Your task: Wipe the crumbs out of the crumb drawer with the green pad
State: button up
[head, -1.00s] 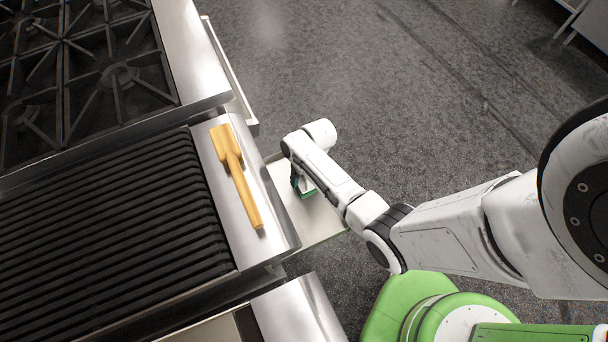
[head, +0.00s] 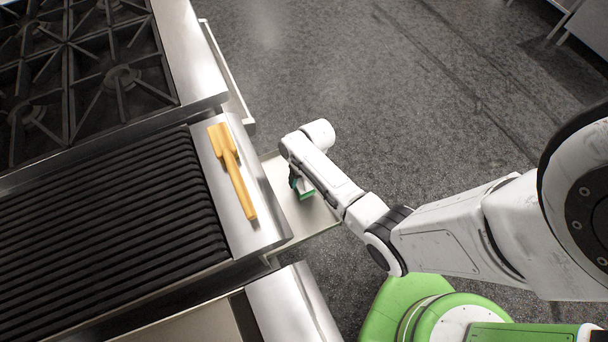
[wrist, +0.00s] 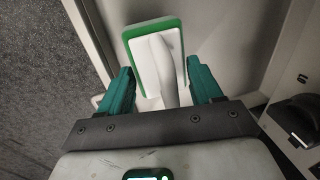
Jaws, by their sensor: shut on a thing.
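The crumb drawer (head: 318,220) is a pale tray pulled out from under the grill's front edge; my arm covers part of it. Its pale inside (wrist: 228,40) also fills much of the wrist view. My gripper (head: 298,185) is over the drawer, and its teal fingers show in the wrist view (wrist: 158,85). It is shut on the green pad (wrist: 130,32), holding the white handle on its back. The pad's green edge also shows in the head view (head: 307,195). I cannot tell if the pad touches the drawer floor. No crumbs can be made out.
A yellow spatula-like tool (head: 236,178) lies on the steel ledge above the drawer. The ribbed black grill (head: 110,225) and gas burners (head: 80,65) are to the left. A steel counter edge (head: 290,300) is near the front. Open grey floor (head: 400,90) lies to the right.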

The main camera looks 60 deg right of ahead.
jog(key=shift+r+p, duration=1.65)
jog(key=shift+r, duration=0.55)
